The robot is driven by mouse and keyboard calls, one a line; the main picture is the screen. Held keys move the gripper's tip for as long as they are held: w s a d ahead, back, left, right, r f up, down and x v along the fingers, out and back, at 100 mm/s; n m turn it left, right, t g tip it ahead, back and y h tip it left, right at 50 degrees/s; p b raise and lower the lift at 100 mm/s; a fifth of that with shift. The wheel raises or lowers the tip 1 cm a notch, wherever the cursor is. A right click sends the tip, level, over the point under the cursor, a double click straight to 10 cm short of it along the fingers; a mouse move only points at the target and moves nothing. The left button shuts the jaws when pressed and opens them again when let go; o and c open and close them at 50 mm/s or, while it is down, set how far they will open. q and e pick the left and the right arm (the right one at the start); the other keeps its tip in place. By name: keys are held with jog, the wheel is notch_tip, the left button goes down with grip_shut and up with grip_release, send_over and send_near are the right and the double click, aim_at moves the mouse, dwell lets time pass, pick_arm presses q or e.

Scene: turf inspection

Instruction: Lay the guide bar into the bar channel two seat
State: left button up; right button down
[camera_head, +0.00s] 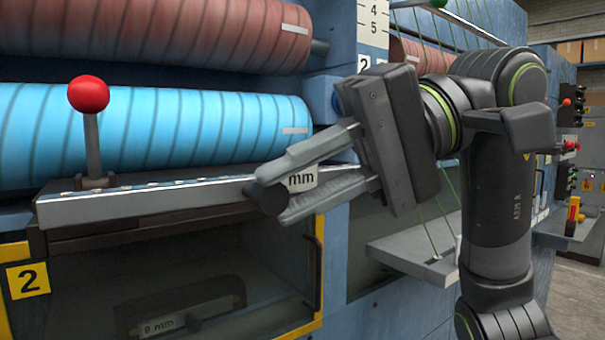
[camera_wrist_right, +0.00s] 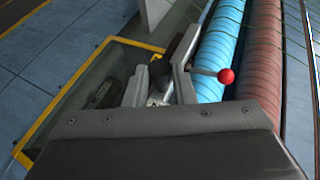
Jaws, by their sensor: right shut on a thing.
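The guide bar (camera_head: 150,203) is a long grey bar with a bright, studded top edge and a white "mm" label. My right gripper (camera_head: 270,192) is shut on it near its right end, with the label showing between the fingers. The bar runs left, almost level, just over a dark ledge (camera_head: 150,237) above the yellow "2" plate (camera_head: 28,280); this ledge looks like the channel two seat. I cannot tell whether the bar touches it. In the right wrist view the bar (camera_wrist_right: 186,45) runs away from the fingers. My left gripper is not in view.
A red-knobbed lever (camera_head: 90,97) stands just behind the bar's left part. A blue roller (camera_head: 150,135) and a red roller (camera_head: 150,35) lie behind. Below, a yellow-edged recess holds a dark piece labelled "8 mm" (camera_head: 165,325). A grey shelf (camera_head: 415,258) juts out at right.

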jog(key=shift+w+a, duration=0.15)
jog(key=shift+w, duration=0.05)
jog(key=shift+w+a+p, duration=0.3)
jog(key=shift+w+a, duration=0.4)
jog(key=shift+w, duration=0.2)
jog(key=shift+w+a+p, duration=0.25)
jog(key=shift+w+a, duration=0.4)
jog(key=shift+w, duration=0.25)
jog(key=shift+f+b, duration=1)
jog(key=shift+f, duration=0.05)
dwell(0.5)
jog(key=c, duration=1.1)
grip_release()
jog(key=shift+c, duration=0.2)
